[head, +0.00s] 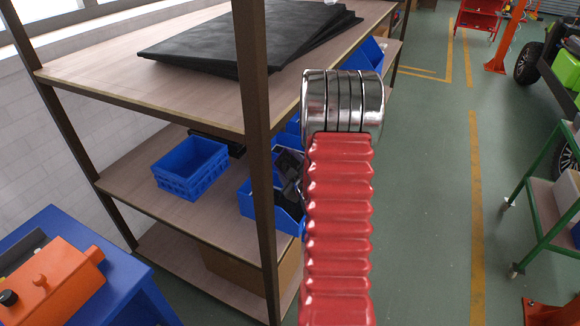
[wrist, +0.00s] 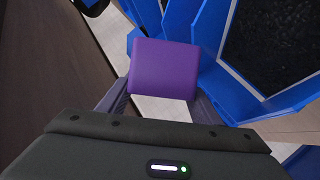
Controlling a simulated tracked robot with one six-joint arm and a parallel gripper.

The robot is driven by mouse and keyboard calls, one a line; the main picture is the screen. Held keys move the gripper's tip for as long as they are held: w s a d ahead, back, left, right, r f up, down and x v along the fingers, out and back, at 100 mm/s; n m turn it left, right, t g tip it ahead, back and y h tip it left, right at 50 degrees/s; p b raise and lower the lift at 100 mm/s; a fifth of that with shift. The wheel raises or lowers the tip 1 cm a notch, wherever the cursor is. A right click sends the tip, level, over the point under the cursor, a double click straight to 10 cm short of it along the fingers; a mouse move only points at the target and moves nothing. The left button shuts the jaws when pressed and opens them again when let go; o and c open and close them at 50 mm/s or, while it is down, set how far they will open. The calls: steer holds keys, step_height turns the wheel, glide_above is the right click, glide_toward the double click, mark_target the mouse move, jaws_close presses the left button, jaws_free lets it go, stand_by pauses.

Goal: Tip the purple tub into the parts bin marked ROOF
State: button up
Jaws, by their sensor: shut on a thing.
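The purple tub (wrist: 165,68) shows in the wrist view between the fingers of my gripper (wrist: 160,101), which is shut on it. I see one flat purple face of the tub; its opening and contents are hidden. Blue bins surround it in the wrist view, and one blue bin (wrist: 222,88) at the right has dark contents. No ROOF label is readable in either view. In the head view my red ribbed arm covers the middle, and the gripper and tub are out of sight.
The head view shows a shelf rack (head: 70,75) with black sheets (head: 235,45) on top. A blue crate (head: 190,168) and a filled blue bin (head: 262,212) stand on its middle shelf. A blue bench (head: 125,280) is lower left. Green floor (head: 425,200) is clear right of my arm.

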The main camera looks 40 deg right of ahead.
steer(key=n+h, duration=0.1)
steer(key=n, duration=0.1)
steer(key=a+r+n+h, duration=0.1)
steer(key=n, duration=0.1)
steer(key=shift+w+a+t, duration=0.1)
steer(key=shift+t, duration=0.3)
steer(key=shift+w+a+r+n+t+h, duration=0.1)
steer(key=shift+a+n+t+h, duration=0.15)
steer(key=shift+n, duration=0.5)
steer(key=shift+s+a+r+n+t+h, duration=0.1)
steer(key=shift+a+r+n+t+h, duration=0.1)
steer(key=shift+n, duration=0.5)
steer(key=shift+w+a+r+n+t+h, duration=0.15)
steer(key=shift+n+t, duration=0.1)
steer(key=shift+n, duration=0.5)
steer(key=shift+f, duration=0.1)
